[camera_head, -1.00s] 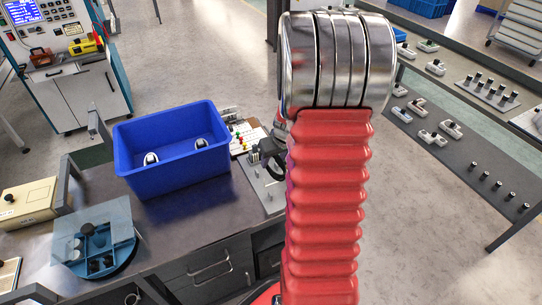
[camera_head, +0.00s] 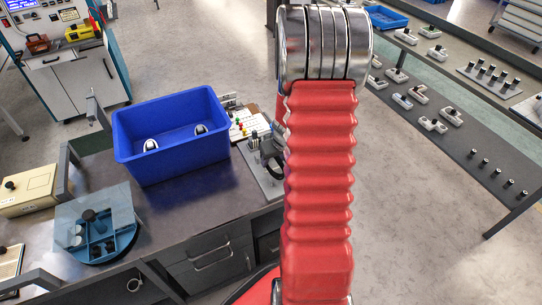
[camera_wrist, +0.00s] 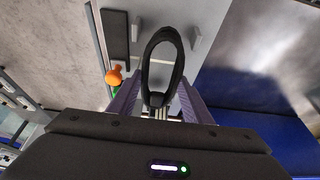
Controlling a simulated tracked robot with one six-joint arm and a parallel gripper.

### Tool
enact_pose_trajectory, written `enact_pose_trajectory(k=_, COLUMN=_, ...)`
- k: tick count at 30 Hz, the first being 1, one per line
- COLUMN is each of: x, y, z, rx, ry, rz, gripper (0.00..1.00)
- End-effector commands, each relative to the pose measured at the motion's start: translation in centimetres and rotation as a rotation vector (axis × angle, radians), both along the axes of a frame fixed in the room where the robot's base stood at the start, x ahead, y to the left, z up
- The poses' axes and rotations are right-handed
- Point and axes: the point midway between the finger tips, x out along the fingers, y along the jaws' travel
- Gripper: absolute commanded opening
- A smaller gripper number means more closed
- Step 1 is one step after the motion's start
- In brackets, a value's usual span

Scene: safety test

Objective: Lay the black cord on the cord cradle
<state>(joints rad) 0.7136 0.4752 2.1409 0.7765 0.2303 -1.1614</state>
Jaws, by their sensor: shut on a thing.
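The black cord (camera_wrist: 152,47) is a closed upright loop in the wrist view. My gripper (camera_wrist: 159,97) is shut on the lower end of this loop. A grey plate with two small pale pegs (camera_wrist: 196,37) lies behind the loop; it looks like the cord cradle, but I cannot be sure. The loop appears in front of the plate, and I cannot tell whether it touches it. In the head view this grey plate (camera_head: 251,166) is beside the blue bin, and my red arm hides much of the gripper and cord.
The blue bin (camera_head: 170,165) holds two white-and-black items, close left of my gripper. An orange knob (camera_wrist: 114,76) stands near the cord. A blue round holder (camera_head: 124,236) with a clear cover and a beige box (camera_head: 30,188) are on the bench's left.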

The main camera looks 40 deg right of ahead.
Motion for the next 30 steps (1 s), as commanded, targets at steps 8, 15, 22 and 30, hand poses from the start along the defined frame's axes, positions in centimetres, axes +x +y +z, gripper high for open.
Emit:
enact_pose_trajectory(k=8, x=0.0, y=0.0, z=-1.4, rx=-0.001, ry=0.001, rz=0.000, gripper=0.19)
enact_pose_trajectory(k=15, x=0.0, y=0.0, z=-1.5, rx=-0.002, ry=0.001, rz=0.000, gripper=0.19)
enact_pose_trajectory(k=22, x=0.0, y=0.0, z=-1.5, rx=-0.002, ry=0.001, rz=0.000, gripper=0.53)
enact_pose_trajectory(k=30, x=0.0, y=0.0, z=-1.5, rx=-0.001, ry=0.000, rz=0.001, gripper=0.67)
